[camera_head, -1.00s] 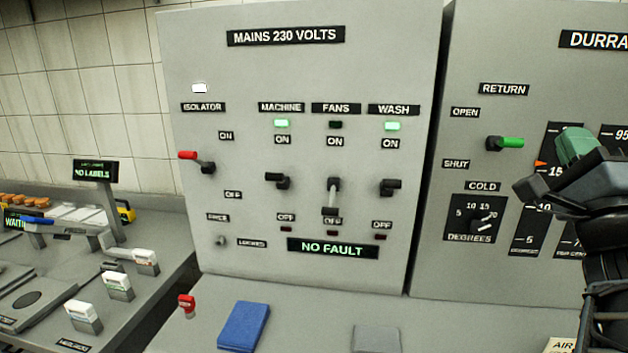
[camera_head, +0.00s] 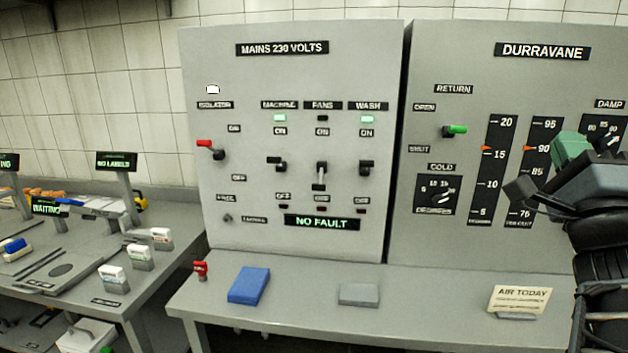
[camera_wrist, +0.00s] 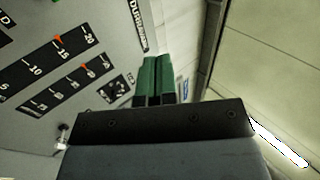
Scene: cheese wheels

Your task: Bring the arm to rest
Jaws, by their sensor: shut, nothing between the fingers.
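My gripper (camera_head: 573,152), with green fingers, is at the right of the head view, in front of the DURRAVANE panel (camera_head: 470,60). In the wrist view the green fingers (camera_wrist: 153,80) are side by side, shut and empty, with the panel behind them to the left. The gripper appears apart from the panel and holds nothing. My dark arm hides part of the panel's right side and the bench's right end.
The MAINS panel (camera_head: 290,80) has several switches, with MACHINE and WASH lights lit green. The bench (camera_head: 300,305) below carries a blue block (camera_head: 249,286), a grey block (camera_head: 358,294) and an AIR TODAY card (camera_head: 519,300). A labelling table (camera_head: 150,275) stands at left.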

